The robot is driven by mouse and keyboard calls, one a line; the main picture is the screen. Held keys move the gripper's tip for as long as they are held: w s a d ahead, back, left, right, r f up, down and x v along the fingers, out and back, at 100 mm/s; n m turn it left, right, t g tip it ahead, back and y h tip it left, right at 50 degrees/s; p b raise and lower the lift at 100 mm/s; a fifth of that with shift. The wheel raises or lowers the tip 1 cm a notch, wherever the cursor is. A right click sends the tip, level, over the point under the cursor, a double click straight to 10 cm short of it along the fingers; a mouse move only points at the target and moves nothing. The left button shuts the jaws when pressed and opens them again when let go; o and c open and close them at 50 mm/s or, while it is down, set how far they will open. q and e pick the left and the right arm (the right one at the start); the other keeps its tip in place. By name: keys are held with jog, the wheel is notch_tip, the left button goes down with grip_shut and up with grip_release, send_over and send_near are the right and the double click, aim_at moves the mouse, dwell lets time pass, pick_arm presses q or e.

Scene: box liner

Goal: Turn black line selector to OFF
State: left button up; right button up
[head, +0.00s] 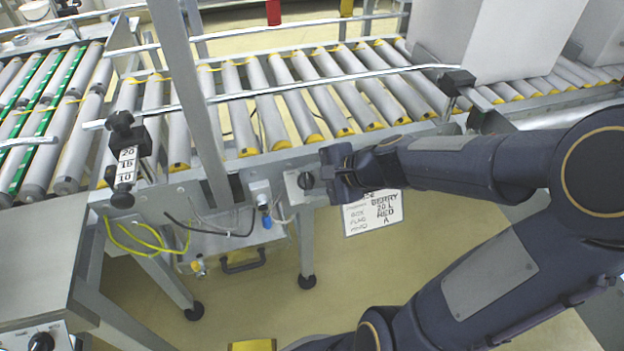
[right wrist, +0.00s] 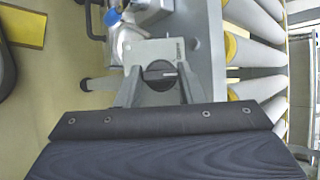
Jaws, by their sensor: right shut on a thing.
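The black line selector (head: 305,181) is a round knob on a small light grey box (head: 293,192) fixed to the conveyor frame. In the right wrist view the knob (right wrist: 158,75) faces me, its raised bar lying roughly crosswise with a light mark toward the right. My right gripper (head: 323,177) comes in from the right at the knob. In the right wrist view its fingers (right wrist: 160,88) stand on either side of the knob, shut on it. Any label on the box is too small to read. My left gripper is out of view.
The roller conveyor (head: 300,103) runs behind the selector, with large grey boxes (head: 470,40) at the upper right. A paper sign (head: 373,213) hangs beside my gripper. Loose cables (head: 210,228) hang left of the box. Another black knob (head: 41,342) sits at the lower left.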

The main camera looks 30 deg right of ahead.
jog(key=shift+a+r, duration=0.1)
jog(key=shift+r, duration=0.05)
jog(key=o, duration=1)
